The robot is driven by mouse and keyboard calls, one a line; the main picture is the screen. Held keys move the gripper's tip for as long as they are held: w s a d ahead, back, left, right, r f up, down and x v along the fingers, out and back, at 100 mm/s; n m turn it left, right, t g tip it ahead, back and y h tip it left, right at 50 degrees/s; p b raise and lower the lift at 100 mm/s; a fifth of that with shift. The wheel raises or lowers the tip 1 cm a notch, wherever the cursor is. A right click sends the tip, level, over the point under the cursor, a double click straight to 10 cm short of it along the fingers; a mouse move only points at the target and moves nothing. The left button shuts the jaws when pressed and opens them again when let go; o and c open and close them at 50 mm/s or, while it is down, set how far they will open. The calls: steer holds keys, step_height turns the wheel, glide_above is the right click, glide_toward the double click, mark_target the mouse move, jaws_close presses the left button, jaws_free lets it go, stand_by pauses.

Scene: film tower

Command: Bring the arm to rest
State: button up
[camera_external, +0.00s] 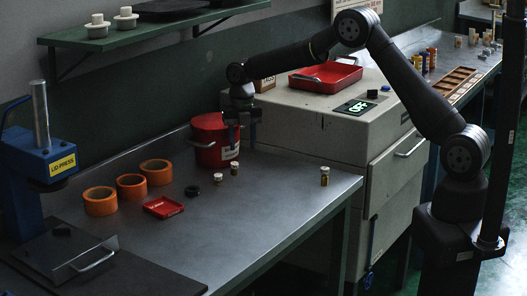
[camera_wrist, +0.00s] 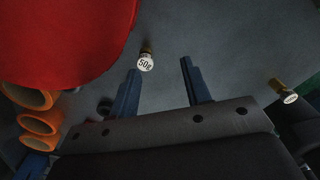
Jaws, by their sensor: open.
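A small brass weight with a white top marked 50g (camera_wrist: 146,63) stands just beyond the left finger. The red tub also fills the upper left of the wrist view (camera_wrist: 65,40). My arm reaches across from its base at the right, over the cream cabinet.
Orange rings (camera_external: 131,187), a small red tray (camera_external: 163,207) and a black disc (camera_external: 192,191) lie on the bench (camera_external: 265,210). Small weights stand near the tub and at the right (camera_external: 324,176). A blue press (camera_external: 45,150) stands left. The cabinet (camera_external: 335,150) carries a red tray (camera_external: 325,77) and an OFF display (camera_external: 356,106).

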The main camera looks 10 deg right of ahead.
steer(key=w+d+r+m, duration=0.2)
steer(key=d+r+m, duration=0.3)
steer(key=d, duration=0.6)
steer(key=w+d+r+m, duration=0.3)
steer(key=d+r+m, duration=0.3)
steer(key=d+m, duration=0.4)
steer(key=w+d+r+m, duration=0.3)
steer(key=d+r+m, duration=0.2)
steer(key=d, duration=0.9)
steer(key=shift+r+m, duration=0.25)
steer(key=shift+m, duration=1.45)
